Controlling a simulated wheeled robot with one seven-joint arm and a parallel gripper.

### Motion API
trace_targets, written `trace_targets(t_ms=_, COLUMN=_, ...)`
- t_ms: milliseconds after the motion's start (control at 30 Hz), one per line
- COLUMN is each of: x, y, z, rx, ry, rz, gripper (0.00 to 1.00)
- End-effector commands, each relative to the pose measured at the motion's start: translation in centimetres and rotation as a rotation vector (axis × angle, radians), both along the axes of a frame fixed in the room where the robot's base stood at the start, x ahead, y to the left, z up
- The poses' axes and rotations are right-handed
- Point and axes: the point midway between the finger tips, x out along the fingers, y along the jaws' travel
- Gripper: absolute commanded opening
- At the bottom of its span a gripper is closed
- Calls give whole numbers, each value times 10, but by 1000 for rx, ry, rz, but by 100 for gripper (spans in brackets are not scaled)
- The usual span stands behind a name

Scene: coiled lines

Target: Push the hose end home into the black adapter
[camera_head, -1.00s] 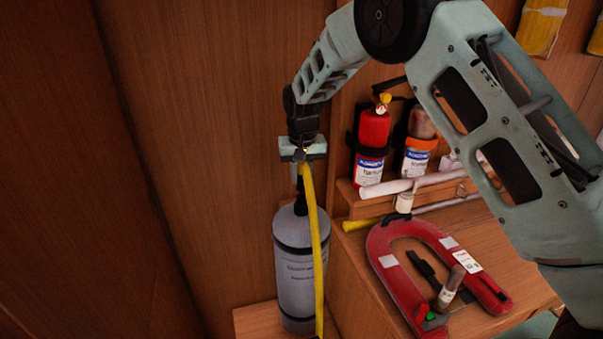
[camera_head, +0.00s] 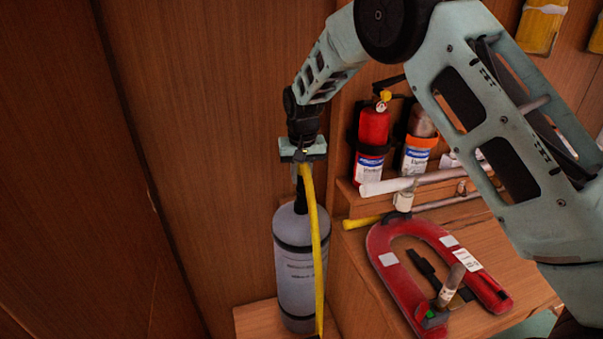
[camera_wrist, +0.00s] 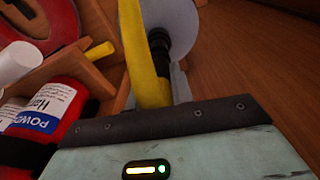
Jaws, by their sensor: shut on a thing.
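The yellow hose (camera_head: 315,235) hangs from my gripper (camera_head: 301,162) in the head view and runs down in front of the grey cylinder (camera_head: 295,270). My gripper is shut on the hose near its upper end, above the cylinder's top. In the wrist view the hose (camera_wrist: 144,50) runs up from my gripper's edge. A black fitting (camera_wrist: 159,42), which looks like the adapter, stands on the cylinder (camera_wrist: 172,18) beside the hose. In the head view the black fitting (camera_head: 300,200) is partly behind the hose. The hose tip is hidden by my gripper, so I cannot tell whether it touches the adapter.
Two fire extinguishers (camera_head: 371,140) (camera_head: 418,140) stand right of my gripper. A red horseshoe-shaped float (camera_head: 385,265) and a white roll (camera_head: 390,186) lie on the wooden bench (camera_head: 350,290). A wooden wall (camera_head: 220,120) is close behind and left of the cylinder.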

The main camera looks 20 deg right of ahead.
Motion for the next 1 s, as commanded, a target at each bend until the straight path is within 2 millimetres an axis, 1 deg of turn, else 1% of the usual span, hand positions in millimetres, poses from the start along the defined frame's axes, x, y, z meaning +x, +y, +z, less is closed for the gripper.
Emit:
trace_targets(t_ms=500, x=0, y=0, z=-16, rx=0, ry=0, rz=0, gripper=1)
trace_targets(t_ms=767, x=0, y=0, z=-17, rx=0, ry=0, rz=0, gripper=1)
trace_targets(t_ms=800, x=0, y=0, z=-17, rx=0, ry=1, rz=0, gripper=34)
trace_targets(t_ms=833, x=0, y=0, z=-17, rx=0, ry=1, rz=0, gripper=37)
trace_targets(t_ms=1000, x=0, y=0, z=-17, rx=0, ry=0, rz=0, gripper=37)
